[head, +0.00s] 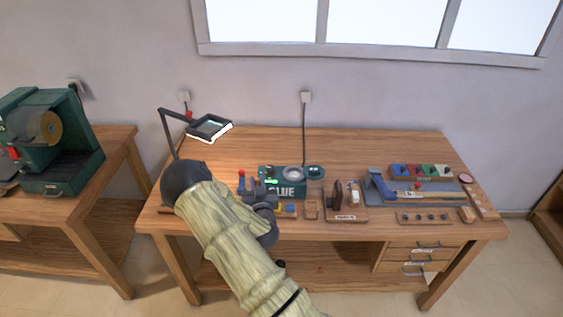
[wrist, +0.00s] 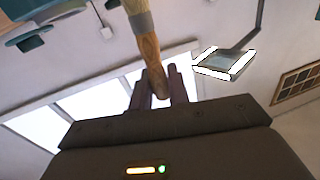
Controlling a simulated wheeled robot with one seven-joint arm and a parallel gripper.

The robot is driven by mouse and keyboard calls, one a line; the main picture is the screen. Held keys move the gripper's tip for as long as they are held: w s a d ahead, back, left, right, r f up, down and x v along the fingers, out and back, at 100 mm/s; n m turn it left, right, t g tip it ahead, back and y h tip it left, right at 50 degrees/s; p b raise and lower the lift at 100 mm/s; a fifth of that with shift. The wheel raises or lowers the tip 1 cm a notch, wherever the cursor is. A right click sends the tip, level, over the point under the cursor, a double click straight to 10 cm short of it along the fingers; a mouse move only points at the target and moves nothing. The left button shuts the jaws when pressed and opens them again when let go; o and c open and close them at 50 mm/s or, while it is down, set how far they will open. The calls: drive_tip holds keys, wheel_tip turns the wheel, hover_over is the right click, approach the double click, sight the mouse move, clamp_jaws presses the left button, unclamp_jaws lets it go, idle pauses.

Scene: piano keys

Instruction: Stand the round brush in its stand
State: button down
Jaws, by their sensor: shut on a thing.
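My gripper (wrist: 158,88) is shut on the wooden handle of the round brush (wrist: 149,48) in the wrist view. The handle passes between the two fingers. A grey-green collar sits toward the top of the picture, and the brush end beyond it is cut off. In the head view my arm reaches over the left front of the workbench, and the brush cannot be made out there. I cannot tell for certain which item is the brush stand; a small wooden block (head: 312,210) and a labelled wooden rack (head: 346,213) stand right of my gripper.
A green glue box (head: 284,188) with a round pot stands mid-bench (head: 385,150). A magnifier lamp (head: 209,127) rises at back left. A blue tool (head: 378,186), coloured bins (head: 420,170) and a holed strip (head: 424,218) fill the right. The back of the bench is mostly clear.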

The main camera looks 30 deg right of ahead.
drive_tip(key=s+a+f+n+y+b, duration=0.2)
drive_tip(key=a+f+y, duration=0.1)
drive_tip(key=a+f, duration=0.4)
drive_tip(key=s+a+f+n+t+y+b, duration=0.1)
drive_tip(key=s+a+f+n+y+b, duration=0.1)
drive_tip(key=a+f, duration=0.5)
wheel_tip(320, 180, down, 3)
drive_tip(key=shift+r+y+b, duration=0.15)
drive_tip(key=shift+y+b, duration=0.35)
drive_tip(key=shift+y, duration=0.1)
drive_tip(key=shift+a, duration=0.1)
drive_tip(key=shift+w, duration=0.1)
